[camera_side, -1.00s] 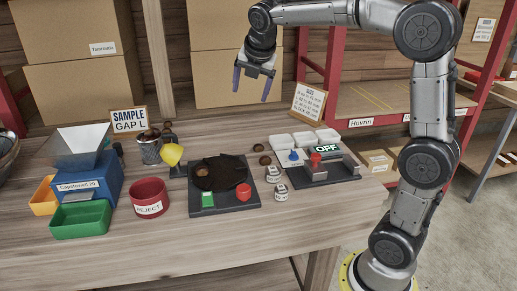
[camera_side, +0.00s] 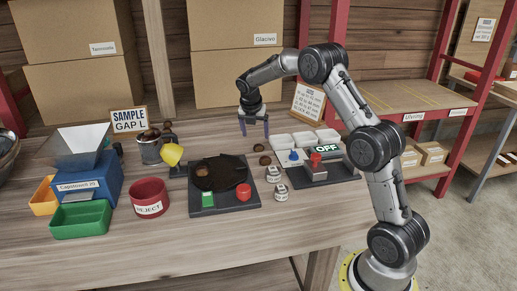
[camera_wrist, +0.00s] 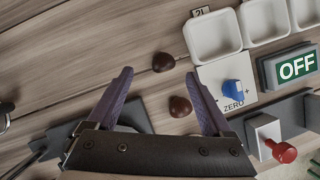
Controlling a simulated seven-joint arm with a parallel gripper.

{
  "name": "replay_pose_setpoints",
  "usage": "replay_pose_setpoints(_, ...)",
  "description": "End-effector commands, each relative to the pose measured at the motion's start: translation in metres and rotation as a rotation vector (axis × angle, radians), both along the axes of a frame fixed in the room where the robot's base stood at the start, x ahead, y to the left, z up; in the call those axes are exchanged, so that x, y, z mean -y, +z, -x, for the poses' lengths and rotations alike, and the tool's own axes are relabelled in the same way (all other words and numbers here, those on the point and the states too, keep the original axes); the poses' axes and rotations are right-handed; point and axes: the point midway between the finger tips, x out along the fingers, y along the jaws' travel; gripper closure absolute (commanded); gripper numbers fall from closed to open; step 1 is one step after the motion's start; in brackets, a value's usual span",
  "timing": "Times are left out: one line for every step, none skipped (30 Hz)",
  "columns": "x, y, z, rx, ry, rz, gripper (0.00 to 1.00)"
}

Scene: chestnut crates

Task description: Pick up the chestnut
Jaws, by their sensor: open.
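Two brown chestnuts lie on the wooden table, one (camera_side: 258,148) a little farther back and the other (camera_side: 265,160) nearer the black device. In the wrist view, one chestnut (camera_wrist: 163,62) shows just beyond the fingertips. The other chestnut (camera_wrist: 180,106) shows between the fingers, close to the right one. My gripper (camera_side: 255,131) hangs above the table just behind the chestnuts, pointing down. Its two purple fingers are open and empty; they also show in the wrist view (camera_wrist: 158,76).
White trays (camera_side: 304,139) and a switch panel with an OFF sign (camera_side: 327,149) stand to the right. A black round device (camera_side: 220,178) is in front at left. Two small labelled weights (camera_side: 280,191) sit near. A metal cup (camera_side: 152,150) holds more chestnuts.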

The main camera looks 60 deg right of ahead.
Motion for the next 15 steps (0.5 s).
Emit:
replay_pose_setpoints(0.002, -0.005, 0.000, -0.001, -0.001, 0.000, 0.15)
replay_pose_setpoints(0.003, -0.007, -0.001, -0.001, -0.001, 0.000, 0.15)
replay_pose_setpoints(0.004, -0.009, -0.001, 0.001, -0.002, 0.000, 0.15)
replay_pose_setpoints(0.004, -0.010, -0.001, 0.001, -0.002, 0.000, 0.15)
replay_pose_setpoints(0.005, -0.011, -0.001, 0.002, -0.001, -0.001, 0.15)
replay_pose_setpoints(0.006, -0.014, -0.001, 0.002, -0.001, -0.001, 0.15)
replay_pose_setpoints(0.006, -0.016, -0.001, 0.001, -0.002, 0.000, 0.15)
replay_pose_setpoints(0.007, -0.019, 0.000, -0.001, -0.002, -0.001, 0.15)
replay_pose_setpoints(0.009, -0.024, 0.001, -0.001, -0.004, -0.002, 0.15)
replay_pose_setpoints(0.010, -0.028, 0.002, -0.001, -0.002, -0.002, 0.15)
replay_pose_setpoints(0.012, -0.033, 0.003, -0.003, -0.003, -0.001, 0.15)
replay_pose_setpoints(0.014, -0.039, 0.003, -0.003, -0.002, -0.001, 0.15)
replay_pose_setpoints(0.015, -0.043, 0.004, -0.002, -0.002, -0.001, 0.15)
replay_pose_setpoints(0.017, -0.047, 0.003, -0.002, -0.002, -0.001, 0.15)
replay_pose_setpoints(0.019, -0.051, 0.002, -0.001, -0.001, -0.001, 0.15)
